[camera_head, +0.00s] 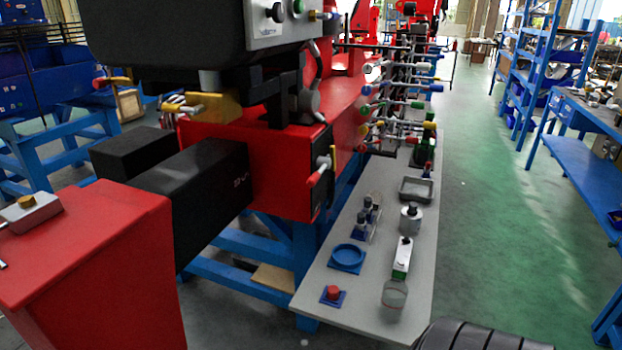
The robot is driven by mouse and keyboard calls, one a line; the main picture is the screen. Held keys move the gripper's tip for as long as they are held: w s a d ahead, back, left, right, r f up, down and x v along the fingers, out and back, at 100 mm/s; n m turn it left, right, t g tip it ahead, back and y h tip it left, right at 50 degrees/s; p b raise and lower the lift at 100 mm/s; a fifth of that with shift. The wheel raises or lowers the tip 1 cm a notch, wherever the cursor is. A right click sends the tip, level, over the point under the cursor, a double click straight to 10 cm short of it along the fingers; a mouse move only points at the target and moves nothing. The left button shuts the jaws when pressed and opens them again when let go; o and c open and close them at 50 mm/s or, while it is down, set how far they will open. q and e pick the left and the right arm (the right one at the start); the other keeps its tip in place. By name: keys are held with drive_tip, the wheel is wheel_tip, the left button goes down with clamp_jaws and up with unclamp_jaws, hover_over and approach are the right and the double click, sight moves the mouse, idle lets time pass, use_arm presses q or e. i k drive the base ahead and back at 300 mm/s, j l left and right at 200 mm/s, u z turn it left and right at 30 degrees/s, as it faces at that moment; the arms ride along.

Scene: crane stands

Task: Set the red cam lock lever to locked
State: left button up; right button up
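A lever with a red-pink end (315,178) sits on a dark plate on the front of the red machine housing (275,170). It is tilted, with its red end low and its pale part higher. Several more levers with coloured ends stick out of a rack behind it; one has a red end (367,69). I cannot tell for certain which one is the cam lock lever, nor read any lever's locked or unlocked marking. Neither of my grippers can be made out in the head view.
A grey bench (335,278) holds a blue ring (347,255), a red button (333,292), a clear cup (394,294) and a grey tray (416,190). A black ribbed object (480,336) shows at the bottom edge. Open green floor (490,230) lies to the right, before blue shelving (535,65).

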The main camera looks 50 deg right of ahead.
sight(320, 172)
drive_tip(key=z, duration=1.7)
